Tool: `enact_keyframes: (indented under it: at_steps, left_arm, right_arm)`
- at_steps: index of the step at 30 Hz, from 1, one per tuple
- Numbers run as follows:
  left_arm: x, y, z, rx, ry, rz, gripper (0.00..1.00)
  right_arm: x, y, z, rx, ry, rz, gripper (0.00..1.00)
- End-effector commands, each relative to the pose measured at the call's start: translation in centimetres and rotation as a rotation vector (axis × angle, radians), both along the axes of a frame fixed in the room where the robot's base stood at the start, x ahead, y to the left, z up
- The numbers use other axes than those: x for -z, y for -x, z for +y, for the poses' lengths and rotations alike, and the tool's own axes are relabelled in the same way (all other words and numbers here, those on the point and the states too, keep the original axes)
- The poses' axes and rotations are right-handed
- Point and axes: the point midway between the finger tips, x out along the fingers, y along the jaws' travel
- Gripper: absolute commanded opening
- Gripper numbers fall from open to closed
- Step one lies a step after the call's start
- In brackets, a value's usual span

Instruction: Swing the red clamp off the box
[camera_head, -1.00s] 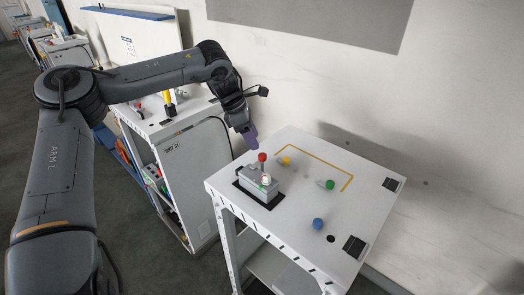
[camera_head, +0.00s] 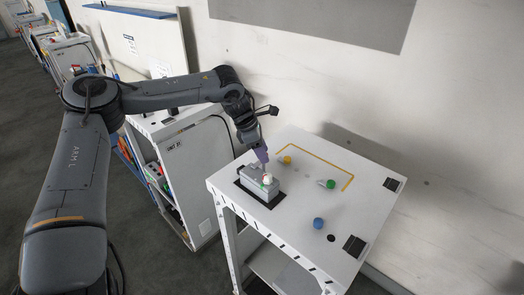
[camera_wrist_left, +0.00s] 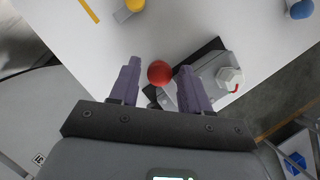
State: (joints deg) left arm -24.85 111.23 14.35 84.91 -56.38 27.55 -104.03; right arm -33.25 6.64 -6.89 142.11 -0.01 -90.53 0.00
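The grey box (camera_head: 258,188) sits on a black pad at the left of the white table, with a white knob (camera_head: 268,179) on top. It also shows in the left wrist view (camera_wrist_left: 207,72). The clamp's red ball (camera_wrist_left: 159,73) shows in the left wrist view, between the two purple fingers. In the head view my left gripper hides it. My left gripper (camera_head: 262,158) is over the box's far side, and its fingers are open around the red ball with a gap on each side. The rest of the clamp is mostly hidden. My right gripper is out of view.
On the white table (camera_head: 290,226) are a yellow knob (camera_head: 286,160), a green knob (camera_head: 330,184) and a blue ball (camera_head: 318,223). A yellow line (camera_head: 330,165) marks a corner area. A white cabinet (camera_head: 190,165) stands left. The table's middle is clear.

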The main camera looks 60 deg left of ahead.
Motion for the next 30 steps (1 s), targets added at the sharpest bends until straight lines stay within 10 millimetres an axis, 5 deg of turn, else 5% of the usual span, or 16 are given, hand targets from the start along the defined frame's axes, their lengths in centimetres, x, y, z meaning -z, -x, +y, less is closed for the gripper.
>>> enact_keyframes:
  at_steps: [9,20,30]
  left_arm:
    - [0.0,0.0,0.0,0.000,0.000,0.000,0.00]
    - [0.1,0.1,-0.1,-0.062,-0.001,0.001,0.00]
    - [0.1,0.1,-0.2,-0.308,-0.001,-0.001,0.00]
  right_arm:
    - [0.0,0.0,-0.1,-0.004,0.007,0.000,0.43]
    - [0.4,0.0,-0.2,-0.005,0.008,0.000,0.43]
    - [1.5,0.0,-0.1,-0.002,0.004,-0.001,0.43]
